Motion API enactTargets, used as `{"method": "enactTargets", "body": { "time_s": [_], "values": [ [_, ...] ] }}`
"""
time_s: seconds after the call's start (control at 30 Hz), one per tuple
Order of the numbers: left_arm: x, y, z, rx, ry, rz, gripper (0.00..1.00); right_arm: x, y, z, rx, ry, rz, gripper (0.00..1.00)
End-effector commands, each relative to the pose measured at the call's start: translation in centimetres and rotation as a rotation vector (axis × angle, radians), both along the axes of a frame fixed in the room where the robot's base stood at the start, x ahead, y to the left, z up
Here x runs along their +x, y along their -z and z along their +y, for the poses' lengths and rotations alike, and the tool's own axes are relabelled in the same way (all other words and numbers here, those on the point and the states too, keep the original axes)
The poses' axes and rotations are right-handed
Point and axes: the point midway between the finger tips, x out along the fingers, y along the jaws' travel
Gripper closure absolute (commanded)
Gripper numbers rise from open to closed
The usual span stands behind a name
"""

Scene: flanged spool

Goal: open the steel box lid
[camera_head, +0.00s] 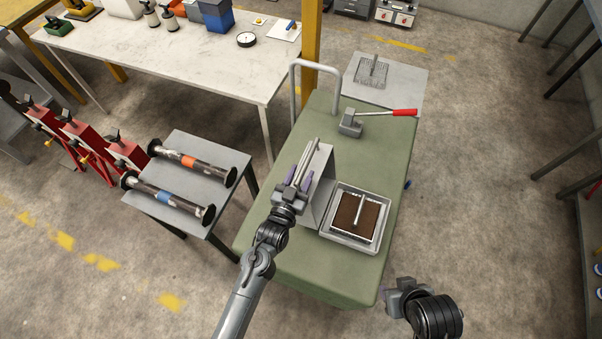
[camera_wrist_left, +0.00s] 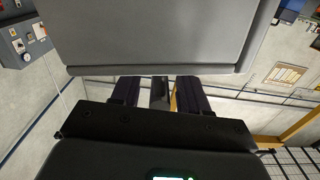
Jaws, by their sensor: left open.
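The steel box (camera_head: 381,237) sits on the green cart top, open, with a brown inside and a pale bar-shaped piece in it. Its grey lid (camera_head: 321,190) stands raised along the left side of the box. My left gripper (camera_head: 299,177) is open at the outer, left side of the lid; I cannot tell whether it touches it.
On the green cart (camera_head: 285,262), a grey clamp with a red handle (camera_head: 400,113) lies behind the box. A side table (camera_head: 183,222) at left holds two flanged spools. A white workbench (camera_head: 180,55) stands behind. Open floor lies to the right.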

Motion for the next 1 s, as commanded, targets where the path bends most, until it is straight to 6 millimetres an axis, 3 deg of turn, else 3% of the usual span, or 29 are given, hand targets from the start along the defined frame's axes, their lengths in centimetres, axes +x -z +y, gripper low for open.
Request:
{"method": "enactTargets", "body": {
  "time_s": [0.37,0.7,1.0],
  "values": [
    [0.54,0.01,-0.18,0.0,0.0,0.0,0.56,0.02,-0.01,0.04,0.001,0.001,0.0,0.57],
    [0.51,0.02,-0.16,0.0,0.0,0.0,1.0,0.0,0.03,-0.12,-0.005,-0.004,0.0,0.57],
    [0.45,-0.09,-0.06,0.005,-0.003,-0.001,1.0,0.0,-0.11,-0.2,-0.008,-0.006,0.001,0.57]
  ]
}}
